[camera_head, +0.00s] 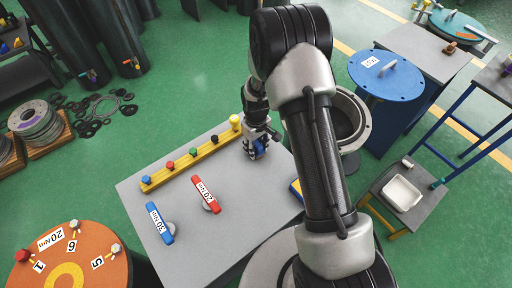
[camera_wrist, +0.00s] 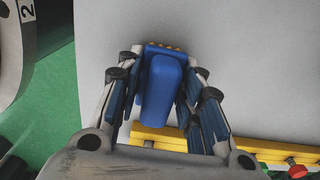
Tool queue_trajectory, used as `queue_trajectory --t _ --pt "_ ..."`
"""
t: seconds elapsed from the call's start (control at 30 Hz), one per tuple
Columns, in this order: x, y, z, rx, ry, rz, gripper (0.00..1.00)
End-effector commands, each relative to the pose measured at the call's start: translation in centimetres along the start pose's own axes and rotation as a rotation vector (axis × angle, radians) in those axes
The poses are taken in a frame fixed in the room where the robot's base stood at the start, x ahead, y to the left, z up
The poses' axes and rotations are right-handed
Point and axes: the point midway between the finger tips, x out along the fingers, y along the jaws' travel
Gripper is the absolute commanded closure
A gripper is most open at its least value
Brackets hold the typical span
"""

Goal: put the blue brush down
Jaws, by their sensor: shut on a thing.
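The blue brush (camera_wrist: 162,90) is between the fingers of my gripper (camera_wrist: 163,100) in the wrist view, with a row of orange-brown bristles at its far end. My gripper is shut on it. In the head view my gripper (camera_head: 257,146) is over the far right part of the grey table (camera_head: 245,215), and a bit of the blue brush (camera_head: 260,146) shows between the fingers. I cannot tell whether the brush touches the table top.
A yellow rail (camera_head: 190,160) with several coloured knobs lies beside my gripper. A red-labelled tool (camera_head: 206,195) and a blue-labelled tool (camera_head: 160,223) lie on the table. The table's front middle is bare. A grey flanged cylinder (camera_head: 350,120) stands beyond the right edge.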

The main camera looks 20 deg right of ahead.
Motion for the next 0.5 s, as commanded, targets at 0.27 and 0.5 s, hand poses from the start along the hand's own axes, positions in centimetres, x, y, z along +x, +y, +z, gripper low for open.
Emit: queue_trajectory --t 0.27,0.5 --pt "0.08 0.03 -0.08 0.0 0.002 0.001 0.92" --pt "0.12 0.03 -0.07 0.0 0.002 0.001 0.53"
